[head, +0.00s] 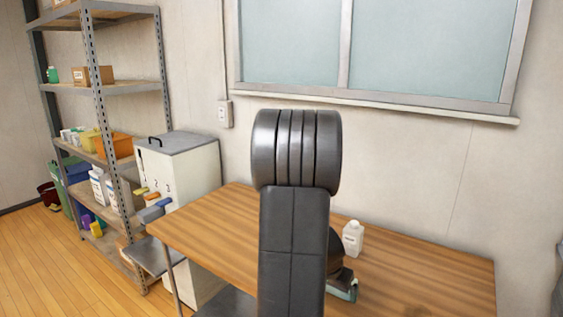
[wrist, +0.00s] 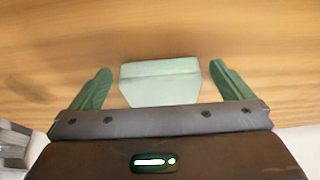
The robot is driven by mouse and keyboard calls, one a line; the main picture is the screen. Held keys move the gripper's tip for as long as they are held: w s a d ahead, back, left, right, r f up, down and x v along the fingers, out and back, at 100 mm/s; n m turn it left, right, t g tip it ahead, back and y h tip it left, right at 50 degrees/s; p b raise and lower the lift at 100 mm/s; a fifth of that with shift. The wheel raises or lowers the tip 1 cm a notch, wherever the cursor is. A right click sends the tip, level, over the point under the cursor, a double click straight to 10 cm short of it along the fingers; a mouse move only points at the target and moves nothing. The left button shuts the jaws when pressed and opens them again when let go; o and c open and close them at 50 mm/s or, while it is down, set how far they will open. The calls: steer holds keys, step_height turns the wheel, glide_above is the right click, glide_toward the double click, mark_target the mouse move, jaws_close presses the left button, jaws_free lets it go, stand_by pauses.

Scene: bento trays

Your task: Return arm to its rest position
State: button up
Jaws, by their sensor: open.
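My black arm rises in the middle of the head view and hides part of the wooden table (head: 215,232). My gripper (wrist: 160,70) shows in the wrist view with its two green fingers spread wide apart, over a wood-grained surface. A pale green block-like piece (wrist: 160,82) sits between the fingers; I cannot tell whether it is part of my gripper or a separate thing. In the head view only a small part of my gripper (head: 345,286) shows, low over the table, right of the arm.
A white bottle (head: 353,238) stands on the table just right of my arm. A white cabinet (head: 187,172) with coloured levers stands at the table's left. A metal shelf (head: 104,150) with boxes and bottles is farther left. The table's right part looks mostly clear.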

steer(key=shift+w+d+f+b, duration=0.15)
steer(key=shift+f+b, duration=0.15)
steer(key=shift+f, duration=0.3)
steer(key=shift+r+p, duration=0.25)
steer(key=shift+p, duration=0.05)
